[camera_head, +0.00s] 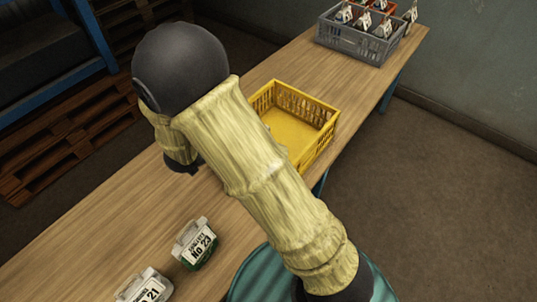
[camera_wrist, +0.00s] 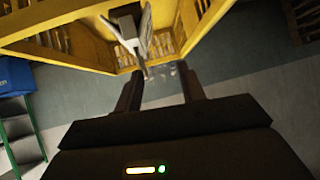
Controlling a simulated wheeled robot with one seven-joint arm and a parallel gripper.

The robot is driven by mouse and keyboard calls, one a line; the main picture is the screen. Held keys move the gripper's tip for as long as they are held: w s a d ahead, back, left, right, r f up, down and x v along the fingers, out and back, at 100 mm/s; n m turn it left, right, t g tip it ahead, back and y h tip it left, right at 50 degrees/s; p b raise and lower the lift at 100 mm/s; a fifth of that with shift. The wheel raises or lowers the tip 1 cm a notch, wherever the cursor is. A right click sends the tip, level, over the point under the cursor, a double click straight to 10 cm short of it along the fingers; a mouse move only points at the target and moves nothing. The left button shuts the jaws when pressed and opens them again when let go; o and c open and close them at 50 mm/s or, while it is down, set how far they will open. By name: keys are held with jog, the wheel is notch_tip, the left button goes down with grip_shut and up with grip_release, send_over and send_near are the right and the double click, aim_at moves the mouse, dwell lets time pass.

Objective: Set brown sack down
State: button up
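No sack that I can make out as brown shows in either view. In the wrist view, my gripper (camera_wrist: 160,72) has its two dark fingers apart, with a clear gap between them. A dark grey and white piece (camera_wrist: 128,22) stands just beyond the left fingertip, against the yellow crate; I cannot tell what it is or whether it touches the finger. The yellow crate (camera_wrist: 62,42) fills the top of that view. In the head view, the yellow crate (camera_head: 330,122) stands on the table behind my arm, its visible floor bare. My arm hides my gripper and the crate's left part there.
A wooden table (camera_head: 110,215) runs diagonally. Two white-labelled items, No 23 (camera_head: 194,244) and No 21 (camera_head: 146,287), lie at its near end. A grey crate (camera_head: 352,42) with several tagged items stands at the far end. Wooden pallets (camera_head: 75,140) stand at left.

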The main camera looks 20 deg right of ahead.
jog(key=s+d+r+n+g+y, duration=0.2)
jog(key=s+d+n+y, duration=0.1)
jog(key=s, duration=0.5)
jog(key=s+d+r+n+g+y, duration=0.3)
jog(key=s+d+n+y, duration=0.1)
jog(key=s+d+n, duration=0.2)
jog(key=shift+s+d+n+g, duration=0.3)
jog(key=shift+s+d, duration=0.5)
jog(key=shift+s, duration=0.1)
